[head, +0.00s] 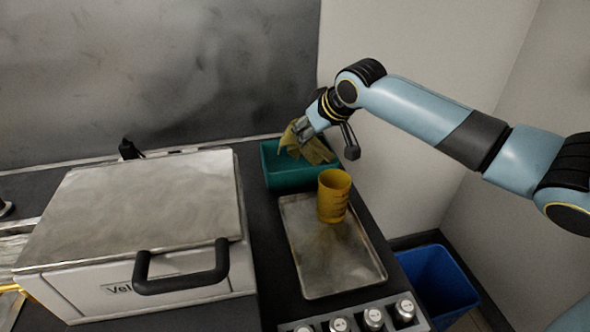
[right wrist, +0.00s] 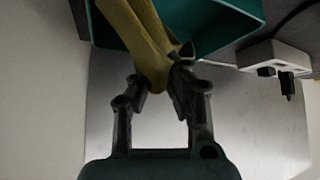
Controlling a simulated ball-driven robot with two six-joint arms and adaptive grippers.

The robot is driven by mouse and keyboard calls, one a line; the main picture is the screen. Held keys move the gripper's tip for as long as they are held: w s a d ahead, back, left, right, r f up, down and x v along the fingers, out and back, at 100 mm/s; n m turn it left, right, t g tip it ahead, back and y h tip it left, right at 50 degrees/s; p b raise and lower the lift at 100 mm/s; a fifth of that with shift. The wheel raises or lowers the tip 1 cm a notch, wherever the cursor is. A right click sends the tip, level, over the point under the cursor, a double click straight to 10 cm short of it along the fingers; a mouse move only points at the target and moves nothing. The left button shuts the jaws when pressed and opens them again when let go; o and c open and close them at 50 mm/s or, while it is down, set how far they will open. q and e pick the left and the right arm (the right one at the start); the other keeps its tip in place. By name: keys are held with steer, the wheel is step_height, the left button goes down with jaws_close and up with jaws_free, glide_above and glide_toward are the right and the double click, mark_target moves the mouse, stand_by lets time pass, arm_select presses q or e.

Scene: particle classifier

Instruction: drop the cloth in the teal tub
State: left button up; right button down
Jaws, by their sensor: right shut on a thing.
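A yellow cloth (head: 308,148) hangs from my right gripper (head: 303,130) in the head view. The gripper is shut on it. The teal tub (head: 288,178) stands on the dark counter at the back, and the cloth hangs over its opening. I cannot tell whether the cloth touches the tub. In the right wrist view, the cloth (right wrist: 150,60) is pinched between the fingertips of the right gripper (right wrist: 160,85), with the teal tub (right wrist: 222,25) beyond it. The tub's floor is hidden. My left gripper is not in view.
A yellow cup (head: 334,197) stands on a metal tray (head: 350,262) in front of the tub. A large lidded box (head: 140,215) with a black handle is at left. Several knobs (head: 373,318) line the front edge. A blue bin (head: 437,280) is low at right.

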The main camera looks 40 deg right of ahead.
steer(key=shift+c, duration=0.8)
jaws_free()
steer(key=shift+r, duration=0.1)
step_height(320, 180, up, 6)
steer(key=s+g+p, duration=0.2)
steer(key=g+p, duration=0.2)
steer(key=p, duration=0.8)
steer(key=shift+s+a+g, duration=0.15)
steer(key=shift+g, duration=0.15)
